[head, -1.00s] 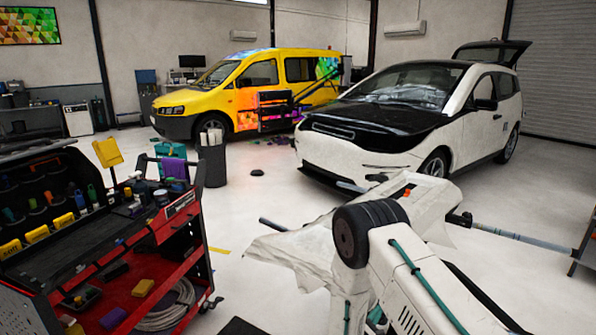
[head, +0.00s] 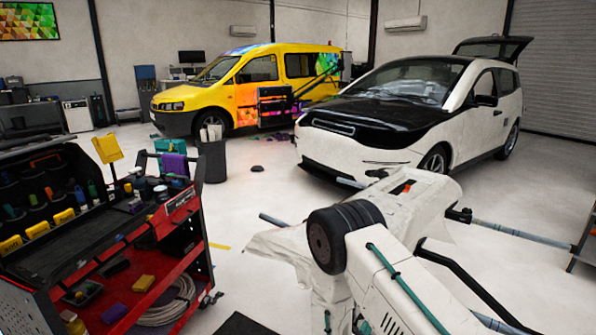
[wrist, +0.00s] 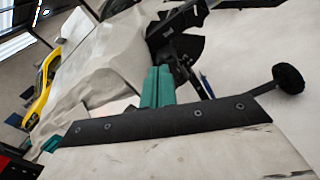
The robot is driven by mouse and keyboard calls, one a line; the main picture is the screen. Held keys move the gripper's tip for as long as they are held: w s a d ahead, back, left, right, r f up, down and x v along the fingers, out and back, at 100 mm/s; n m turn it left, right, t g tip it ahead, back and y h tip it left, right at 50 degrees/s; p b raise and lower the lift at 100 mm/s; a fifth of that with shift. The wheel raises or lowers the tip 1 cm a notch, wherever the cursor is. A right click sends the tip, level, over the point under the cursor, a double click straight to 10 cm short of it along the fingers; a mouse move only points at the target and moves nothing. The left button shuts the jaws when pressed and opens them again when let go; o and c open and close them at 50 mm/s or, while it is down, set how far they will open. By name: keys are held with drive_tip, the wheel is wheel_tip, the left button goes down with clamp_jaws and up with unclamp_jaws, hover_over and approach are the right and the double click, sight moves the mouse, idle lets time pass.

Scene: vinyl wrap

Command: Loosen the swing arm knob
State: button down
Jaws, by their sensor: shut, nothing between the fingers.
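In the wrist view my gripper (wrist: 160,70) shows as two teal fingers, shut together and empty. Their tips are close to a black lobed fitting (wrist: 180,40); I cannot tell whether they touch. A round black knob (wrist: 288,78) on a thin stem stands to the right, apart from the fingers. I cannot tell which of these black parts is the swing arm knob. In the head view a black clamp fitting (head: 460,215) joins a grey rod (head: 510,233) to a white body with an orange button (head: 405,187). My fingers are hidden in this view.
White sheeting (head: 275,245) hangs below the white body and also shows in the wrist view (wrist: 95,65). A red tool cart (head: 130,285) stands at the left. A white car (head: 470,115) and a yellow van (head: 245,90) stand behind.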

drive_tip(key=w+d+n, duration=0.4)
drive_tip(key=shift+w+d+f, duration=0.15)
drive_tip(key=shift+w+d, duration=0.15)
drive_tip(key=shift+w, duration=0.1)
idle(0.4)
drive_tip(key=shift+f, duration=0.15)
idle(0.5)
drive_tip(key=shift+w+a, duration=0.25)
drive_tip(key=shift+a, duration=0.1)
drive_tip(key=shift+w+a, duration=0.25)
drive_tip(key=shift+a, duration=0.05)
drive_tip(key=shift+w+a, duration=0.4)
drive_tip(key=shift+a, duration=0.1)
idle(0.6)
drive_tip(key=shift+a, duration=0.1)
